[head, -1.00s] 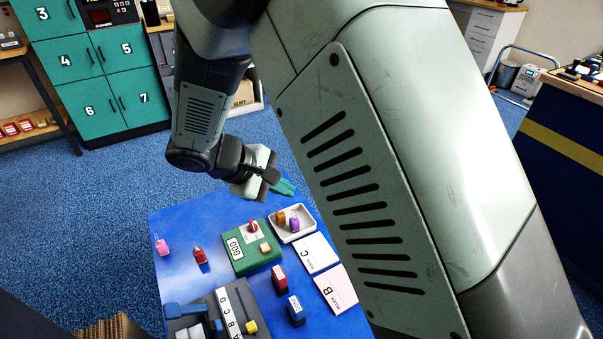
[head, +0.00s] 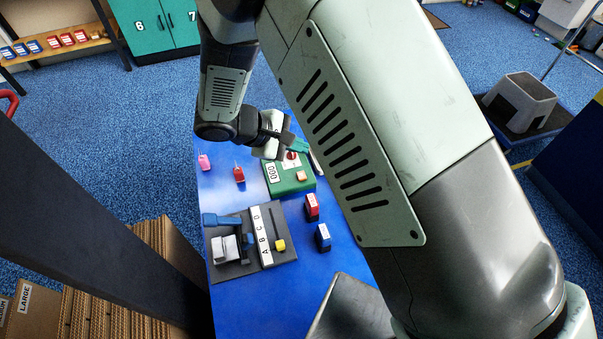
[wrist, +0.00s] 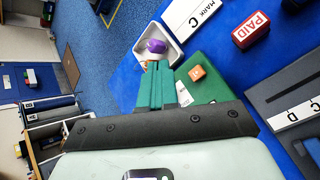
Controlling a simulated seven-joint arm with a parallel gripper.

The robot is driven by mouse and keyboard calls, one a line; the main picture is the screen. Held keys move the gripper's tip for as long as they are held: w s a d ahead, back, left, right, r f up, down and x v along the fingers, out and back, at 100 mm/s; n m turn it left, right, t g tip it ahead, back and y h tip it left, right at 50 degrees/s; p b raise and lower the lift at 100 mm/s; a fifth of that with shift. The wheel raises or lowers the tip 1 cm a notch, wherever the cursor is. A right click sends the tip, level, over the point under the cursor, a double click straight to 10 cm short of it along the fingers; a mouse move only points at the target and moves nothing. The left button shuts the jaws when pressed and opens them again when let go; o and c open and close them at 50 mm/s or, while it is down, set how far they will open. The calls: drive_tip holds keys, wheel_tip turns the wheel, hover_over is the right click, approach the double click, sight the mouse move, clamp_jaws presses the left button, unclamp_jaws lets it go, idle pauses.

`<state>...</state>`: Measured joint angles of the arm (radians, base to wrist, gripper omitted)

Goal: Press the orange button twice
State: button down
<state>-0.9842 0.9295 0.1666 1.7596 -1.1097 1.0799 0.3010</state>
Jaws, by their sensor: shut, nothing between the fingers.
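The orange button (head: 301,175) is a small square on top of a green box (head: 308,186), which also has a counter reading 000 and a red knob (head: 291,155). In the wrist view the orange button (wrist: 197,73) is just right of my fingers, uncovered. My gripper (head: 304,147) has teal fingers, shut with nothing between them. In the head view they are at the far end of the box, beyond the button. In the wrist view my gripper (wrist: 158,68) hides part of the box, including the red knob. I cannot tell the fingertips' exact height.
A white tray (wrist: 176,52) with a purple piece lies beside the box. A red PAID stamp (head: 312,207), a blue stamp (head: 323,238) and a grey slider device (head: 288,250) stand nearer on the blue table (head: 240,310). Pink and red items stand left.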

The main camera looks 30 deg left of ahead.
sight(298, 177)
wheel_tip(298, 177, down, 7)
drive_tip(key=shift+f, duration=0.15)
drive_tip(key=shift+f, duration=0.1)
idle(2.2)
drive_tip(key=shift+f, duration=0.3)
drive_tip(key=shift+f, duration=0.45)
idle(0.6)
drive_tip(key=shift+r, duration=0.9)
drive_tip(key=shift+r, duration=2.5)
idle(0.5)
